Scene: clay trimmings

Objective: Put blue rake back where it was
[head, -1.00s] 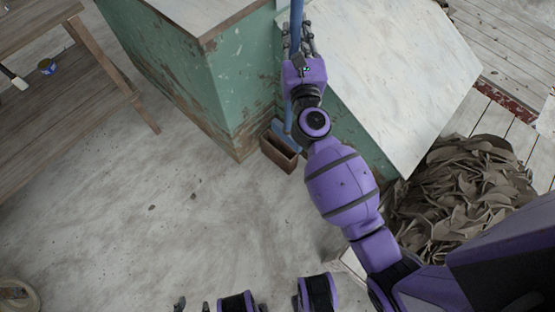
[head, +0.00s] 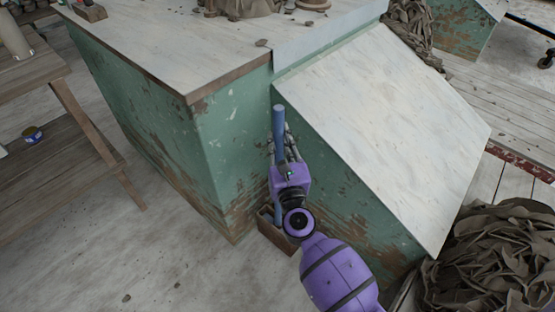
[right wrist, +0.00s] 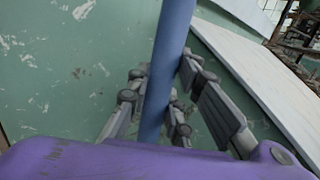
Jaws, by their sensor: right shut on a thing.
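The blue rake shows only as a straight blue handle (head: 279,125), standing nearly upright against the inner corner of the green cabinet. My right gripper (head: 283,150) is shut on the handle below its top end. In the right wrist view the fingers (right wrist: 163,105) close around both sides of the blue shaft (right wrist: 172,45). The handle's lower part is partly behind my wrist and comes down at a small brown box (head: 276,234) on the floor by the cabinet. I cannot see the rake's head. My left gripper is not in view.
The green cabinet (head: 235,150) has a pale flat top and a sloping pale panel (head: 390,120) right of the handle. A heap of grey-brown clay trimmings (head: 495,255) lies at lower right. A wooden table (head: 50,150) stands at left.

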